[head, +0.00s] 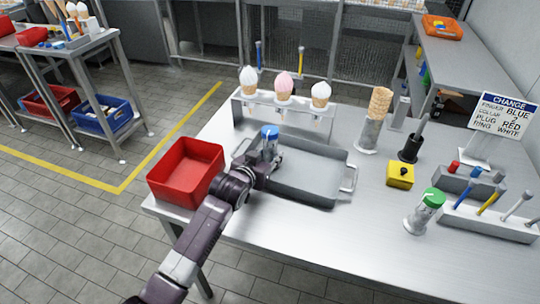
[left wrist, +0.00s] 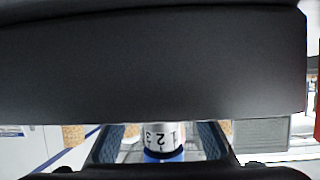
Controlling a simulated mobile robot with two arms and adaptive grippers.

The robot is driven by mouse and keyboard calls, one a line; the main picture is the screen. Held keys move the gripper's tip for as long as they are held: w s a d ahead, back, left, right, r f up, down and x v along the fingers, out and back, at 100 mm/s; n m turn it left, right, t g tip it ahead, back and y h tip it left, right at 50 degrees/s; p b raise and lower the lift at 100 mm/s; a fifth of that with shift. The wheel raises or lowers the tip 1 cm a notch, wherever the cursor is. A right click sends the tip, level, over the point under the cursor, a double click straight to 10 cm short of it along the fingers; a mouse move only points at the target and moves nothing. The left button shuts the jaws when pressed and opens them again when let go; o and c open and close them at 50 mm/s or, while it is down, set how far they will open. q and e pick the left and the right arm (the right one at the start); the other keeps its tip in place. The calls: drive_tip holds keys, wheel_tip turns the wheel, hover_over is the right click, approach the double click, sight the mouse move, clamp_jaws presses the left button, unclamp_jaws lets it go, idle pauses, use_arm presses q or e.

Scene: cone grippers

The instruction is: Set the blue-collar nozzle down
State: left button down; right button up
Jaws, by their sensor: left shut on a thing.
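The blue-collar nozzle (head: 269,133) is a pale cylinder with a blue top, upright in the head view. My left gripper (head: 267,158) is shut around it, at the left end of the grey metal tray (head: 312,189). In the left wrist view the nozzle (left wrist: 161,138) shows black numbers and a blue band between the two fingers (left wrist: 160,150). The gripper hides its lower part, so I cannot tell whether it touches the tray. A similar nozzle with a green collar (head: 425,211) stands on the table at the right. My right gripper is out of view.
A red bin (head: 186,172) stands left of the tray. Behind the tray, a rack (head: 285,112) holds three ice cream cones. A stack of cones (head: 377,112), a yellow block (head: 400,175), a tool holder (head: 487,222) and a sign (head: 503,113) stand right. The table's front right is clear.

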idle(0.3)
use_arm(q)
drive_tip(key=c, duration=1.4)
unclamp_jaws()
drive_tip(key=shift+f, duration=0.1)
drive_tip(key=shift+c, duration=0.2)
drive_tip(key=v, duration=1.2)
